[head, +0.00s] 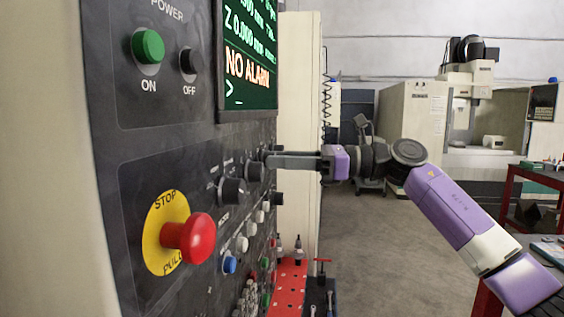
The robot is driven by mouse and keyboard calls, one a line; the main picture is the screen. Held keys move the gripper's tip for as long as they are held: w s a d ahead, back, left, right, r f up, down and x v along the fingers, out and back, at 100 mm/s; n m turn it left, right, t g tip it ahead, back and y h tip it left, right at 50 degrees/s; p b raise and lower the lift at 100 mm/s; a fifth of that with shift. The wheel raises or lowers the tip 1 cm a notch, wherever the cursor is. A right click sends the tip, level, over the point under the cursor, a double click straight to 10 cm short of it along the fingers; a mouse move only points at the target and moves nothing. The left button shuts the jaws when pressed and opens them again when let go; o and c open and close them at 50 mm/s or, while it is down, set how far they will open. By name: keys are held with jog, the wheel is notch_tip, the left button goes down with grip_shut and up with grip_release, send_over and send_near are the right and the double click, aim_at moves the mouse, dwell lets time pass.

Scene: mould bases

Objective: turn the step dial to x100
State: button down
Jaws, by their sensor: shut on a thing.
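The machine's dark control panel (140,190) fills the left side of the head view, seen at a steep angle. Several black dials stick out from it below the screen. One dial (232,191) is nearest to me, and another dial (254,171) is just beyond it. My gripper (270,160) comes in from the right, level, with its fingers shut on a black dial at the panel. The fingers partly hide the held dial. The dial labels are too small and slanted to read, so I cannot tell which one is the step dial or where its pointer stands.
A red stop button (190,239) on a yellow disc juts out near me. A green ON button (148,46) and black OFF button (190,61) are above. The screen (249,55) reads "NO ALARM". A red perforated rack (288,287) stands below the arm. Open floor lies right.

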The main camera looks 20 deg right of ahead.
jog(key=shift+m+t+b, duration=0.3)
jog(key=shift+m, duration=3.4)
jog(key=c, duration=1)
grip_release()
jog(key=shift+c, duration=0.2)
jog(key=b+v, duration=0.2)
jog(key=v, duration=0.6)
jog(key=shift+b, duration=0.3)
jog(key=shift+f, duration=0.1)
jog(key=shift+w+m, duration=0.15)
jog(key=shift+m, duration=0.15)
